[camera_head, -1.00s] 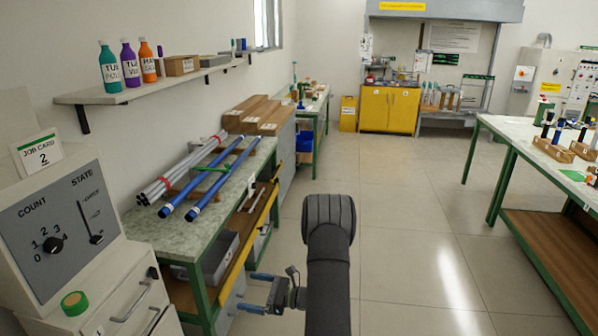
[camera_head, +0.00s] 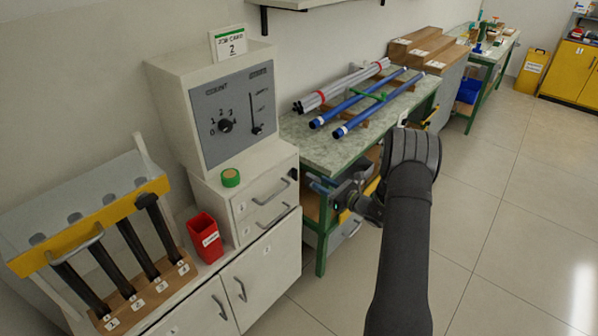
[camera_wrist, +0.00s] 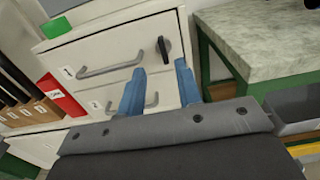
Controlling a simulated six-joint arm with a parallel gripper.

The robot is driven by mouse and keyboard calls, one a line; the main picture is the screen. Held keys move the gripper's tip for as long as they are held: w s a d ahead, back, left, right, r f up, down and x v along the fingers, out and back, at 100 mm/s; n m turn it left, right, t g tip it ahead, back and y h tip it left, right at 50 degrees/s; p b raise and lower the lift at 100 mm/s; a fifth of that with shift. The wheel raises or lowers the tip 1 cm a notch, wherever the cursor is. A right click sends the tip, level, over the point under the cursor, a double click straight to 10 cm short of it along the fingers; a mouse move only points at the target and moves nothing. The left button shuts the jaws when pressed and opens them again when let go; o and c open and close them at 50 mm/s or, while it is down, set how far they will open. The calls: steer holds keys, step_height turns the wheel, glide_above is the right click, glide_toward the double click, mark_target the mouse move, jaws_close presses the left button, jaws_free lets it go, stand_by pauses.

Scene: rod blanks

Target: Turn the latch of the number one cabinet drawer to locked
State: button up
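The number one drawer (camera_wrist: 120,50) is the upper white drawer of the cabinet, with a "1" label and a grey bar handle (camera_wrist: 110,66). It looks shut in the head view (camera_head: 262,196). Its black latch (camera_wrist: 164,49) is at the drawer's right end in the wrist view, standing roughly upright across the line of the handle. My gripper (camera_wrist: 160,90) is open and empty, its two blue fingers apart below the latch in the picture, not visibly touching it. In the head view my gripper (camera_head: 327,190) is right of the drawer front, beside the bench leg.
The second drawer (camera_head: 268,217) lies below. The bench (camera_head: 335,152) bearing blue and grey rods is close on the right. Open floor lies further right.

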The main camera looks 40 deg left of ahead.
mark_target(297, 170)
steer(key=a, duration=1.1)
steer(key=shift+a, duration=0.25)
jaws_close()
